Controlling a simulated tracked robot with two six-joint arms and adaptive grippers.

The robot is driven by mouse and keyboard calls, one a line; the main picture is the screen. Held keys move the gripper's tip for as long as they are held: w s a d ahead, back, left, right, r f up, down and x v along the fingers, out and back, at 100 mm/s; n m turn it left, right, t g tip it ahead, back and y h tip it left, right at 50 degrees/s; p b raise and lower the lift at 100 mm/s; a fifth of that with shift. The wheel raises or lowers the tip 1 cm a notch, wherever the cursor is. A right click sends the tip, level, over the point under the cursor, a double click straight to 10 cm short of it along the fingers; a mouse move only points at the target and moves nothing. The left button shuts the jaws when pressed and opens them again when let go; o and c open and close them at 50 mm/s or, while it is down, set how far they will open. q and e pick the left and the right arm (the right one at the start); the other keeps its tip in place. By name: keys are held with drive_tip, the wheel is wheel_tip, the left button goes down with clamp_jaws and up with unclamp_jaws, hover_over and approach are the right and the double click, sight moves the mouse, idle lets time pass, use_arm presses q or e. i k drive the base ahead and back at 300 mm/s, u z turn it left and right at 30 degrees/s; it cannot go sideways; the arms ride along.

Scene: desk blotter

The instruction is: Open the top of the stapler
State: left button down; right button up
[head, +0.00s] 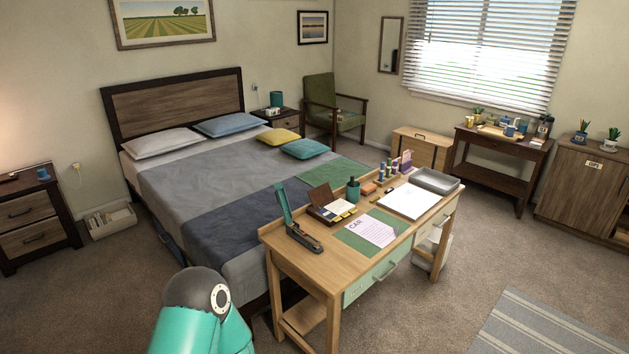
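The stapler stands near the left end of the wooden desk (330,262). Its dark base (305,239) lies flat on the desk top. Its teal top (283,205) is raised steeply from the left end of the base, so the stapler stands open. No gripper is touching it. Neither of my grippers is in view; only a teal and dark link of one of my arms shows at the bottom left, well apart from the desk.
The bed (215,195) is behind the desk. Carpet in front is clear.

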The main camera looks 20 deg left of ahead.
sight(280, 193)
drive_tip(key=u, duration=0.05)
drive_tip(key=i, duration=1.05)
drive_tip(key=u, duration=0.55)
